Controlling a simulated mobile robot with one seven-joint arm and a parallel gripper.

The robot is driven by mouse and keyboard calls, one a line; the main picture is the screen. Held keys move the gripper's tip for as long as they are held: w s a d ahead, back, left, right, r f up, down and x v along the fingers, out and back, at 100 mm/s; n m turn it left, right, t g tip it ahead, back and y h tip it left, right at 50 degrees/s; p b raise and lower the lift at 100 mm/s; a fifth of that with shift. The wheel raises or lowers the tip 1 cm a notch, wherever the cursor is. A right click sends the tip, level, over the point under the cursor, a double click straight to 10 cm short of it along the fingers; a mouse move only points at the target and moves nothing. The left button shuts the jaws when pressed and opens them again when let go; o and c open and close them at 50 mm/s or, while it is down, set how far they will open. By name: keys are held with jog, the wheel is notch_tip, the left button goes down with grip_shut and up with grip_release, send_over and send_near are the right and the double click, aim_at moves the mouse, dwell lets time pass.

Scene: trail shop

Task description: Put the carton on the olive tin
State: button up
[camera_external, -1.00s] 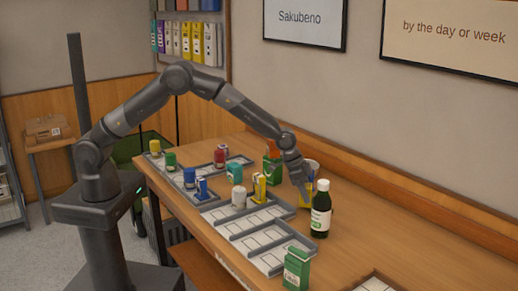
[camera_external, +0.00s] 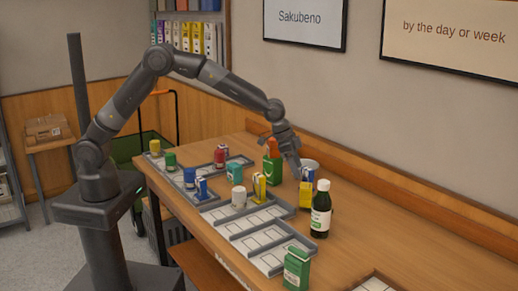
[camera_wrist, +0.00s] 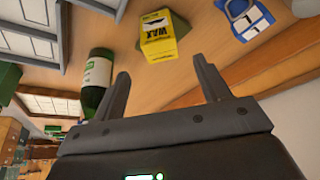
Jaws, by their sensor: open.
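A yellow carton (camera_external: 306,195) marked WAX stands on the counter beside a dark green bottle with a white label (camera_external: 321,212). In the wrist view the WAX carton (camera_wrist: 160,46) lies beyond the gap between my fingers, apart from them. My gripper (camera_external: 297,174) is open and empty, just above and behind the carton; its spread fingers also show in the wrist view (camera_wrist: 163,90). I cannot tell for sure which item is the olive tin; a green tin (camera_external: 170,159) stands at the far left.
Grey divided trays (camera_external: 262,222) run along the counter, with several small tins and boxes. A blue-and-white item marked 1 (camera_wrist: 245,18) is near the carton. Bare counter lies at right.

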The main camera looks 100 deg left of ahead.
jog(key=s+d+r, duration=0.3)
jog(key=s+r, duration=0.6)
jog(key=s, duration=0.1)
jog(key=s+d+r, duration=0.3)
jog(key=s+r, duration=0.6)
jog(key=s, duration=0.2)
jog(key=s+d, duration=0.2)
jog(key=s, duration=1.1)
jog(key=s+d+f+t, duration=0.1)
jog(key=s+d, duration=0.1)
jog(key=s, duration=1.1)
jog(key=shift+s, duration=0.35)
jog(key=shift+o, duration=0.4)
